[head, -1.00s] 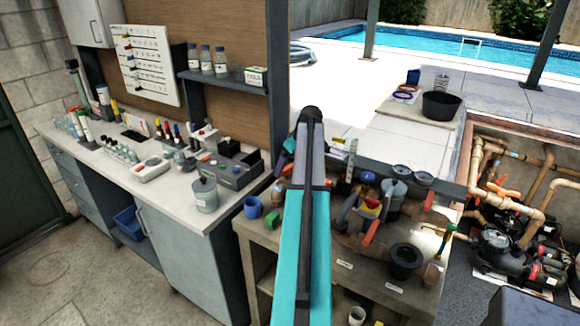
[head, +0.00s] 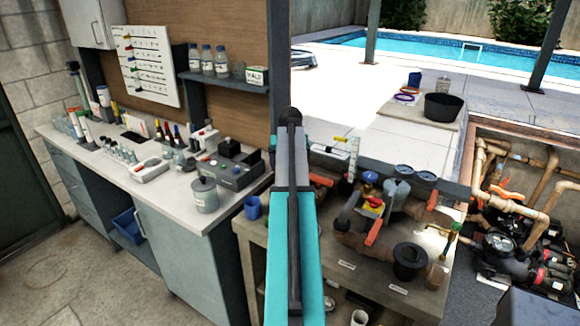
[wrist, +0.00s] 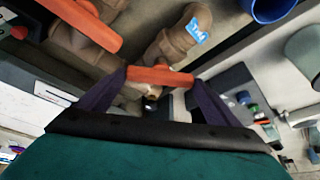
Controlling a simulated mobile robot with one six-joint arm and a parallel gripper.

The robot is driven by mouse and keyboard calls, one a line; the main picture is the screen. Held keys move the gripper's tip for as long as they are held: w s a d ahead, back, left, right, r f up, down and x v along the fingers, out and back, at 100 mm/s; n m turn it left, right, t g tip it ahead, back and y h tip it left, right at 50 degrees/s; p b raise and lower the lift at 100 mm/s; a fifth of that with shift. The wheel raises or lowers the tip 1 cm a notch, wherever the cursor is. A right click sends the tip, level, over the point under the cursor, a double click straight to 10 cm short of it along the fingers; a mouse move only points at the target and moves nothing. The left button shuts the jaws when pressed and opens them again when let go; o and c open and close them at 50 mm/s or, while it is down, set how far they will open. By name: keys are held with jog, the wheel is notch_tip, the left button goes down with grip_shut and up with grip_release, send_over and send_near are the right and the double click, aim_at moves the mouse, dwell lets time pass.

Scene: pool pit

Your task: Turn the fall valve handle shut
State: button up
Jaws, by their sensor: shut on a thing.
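In the wrist view my gripper (wrist: 160,88) has its two dark fingers on either side of a red-orange bar handle (wrist: 160,75), shut on it. The handle sits over a brass-coloured fitting, next to a brown pipe with a blue tag (wrist: 195,32). I cannot read a label that tells which valve this is. A second, larger red handle (wrist: 82,22) lies at the upper left of the wrist view. In the head view my arm hides my gripper. Red handles show right of the arm, one near it (head: 320,180) and another on the pipework (head: 374,232).
The pipework stands on a workbench (head: 345,266) with a black round fitting (head: 409,260). A blue cup (head: 252,207) is left of my arm and also shows in the wrist view (wrist: 272,10). A counter with a grey canister (head: 204,196) stands left. Pumps and pipes fill the pit at right.

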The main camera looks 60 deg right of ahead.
jog(key=m, duration=0.2)
jog(key=m+g, duration=0.1)
jog(key=m, duration=0.1)
jog(key=shift+w+g+h+b, duration=0.2)
jog(key=shift+g+h+b, duration=0.1)
jog(key=shift+b, duration=0.1)
jog(key=shift+w+m+g+b, duration=0.1)
jog(key=shift+m+g+b, duration=0.4)
jog(key=shift+m, duration=1.1)
jog(key=shift+r, duration=0.1)
jog(key=o, duration=0.9)
jog(key=shift+a, duration=0.1)
jog(key=shift+p+v, duration=2.15)
jog(key=shift+v, duration=1.8)
